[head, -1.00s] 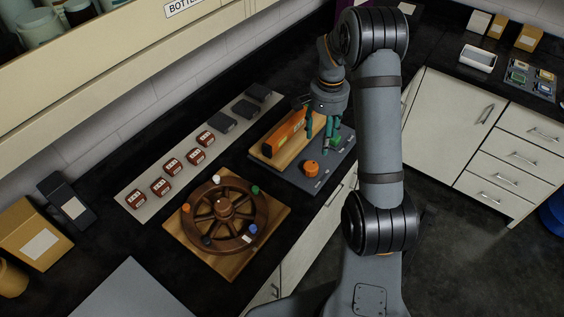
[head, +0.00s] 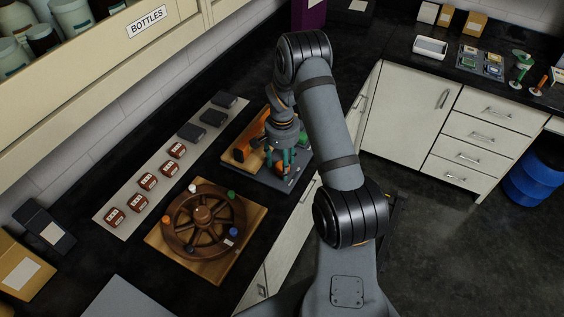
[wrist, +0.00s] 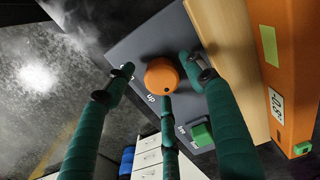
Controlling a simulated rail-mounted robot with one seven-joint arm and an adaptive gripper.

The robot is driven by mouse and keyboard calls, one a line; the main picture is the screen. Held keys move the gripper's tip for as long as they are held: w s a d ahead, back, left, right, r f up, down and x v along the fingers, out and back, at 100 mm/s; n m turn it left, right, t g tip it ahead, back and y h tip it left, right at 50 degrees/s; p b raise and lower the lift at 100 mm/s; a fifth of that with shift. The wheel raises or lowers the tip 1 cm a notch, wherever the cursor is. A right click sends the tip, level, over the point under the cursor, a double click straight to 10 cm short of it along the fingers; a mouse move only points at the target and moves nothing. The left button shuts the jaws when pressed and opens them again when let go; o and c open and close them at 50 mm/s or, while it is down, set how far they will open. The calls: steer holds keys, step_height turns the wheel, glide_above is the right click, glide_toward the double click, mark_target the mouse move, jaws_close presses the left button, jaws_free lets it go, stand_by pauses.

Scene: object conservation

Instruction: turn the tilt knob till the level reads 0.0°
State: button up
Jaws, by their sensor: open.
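The tilt knob (wrist: 161,75) is a round orange knob with a small dark dot, on a dark grey panel (wrist: 135,38). My gripper (wrist: 160,80) has its three green fingers spread around the knob in the wrist view, open; I cannot tell whether any fingertip touches it. In the head view my gripper (head: 281,163) is over the panel and partly hides the knob. The orange level (wrist: 299,60) lies beside the panel on a wooden board (wrist: 226,45). Its display (wrist: 276,104) appears to read -0.8°. The level also shows in the head view (head: 242,149), partly hidden.
A green block (wrist: 201,134) sits on the panel near the knob. A wooden board with a spoked wheel (head: 204,212) stands in front. A pale strip (head: 122,194) with several red-brown and dark blocks runs along the left. The dark counter ends above the white cabinets (head: 404,109).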

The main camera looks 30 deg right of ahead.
steer(key=c, duration=0.3)
steer(key=c, duration=0.8)
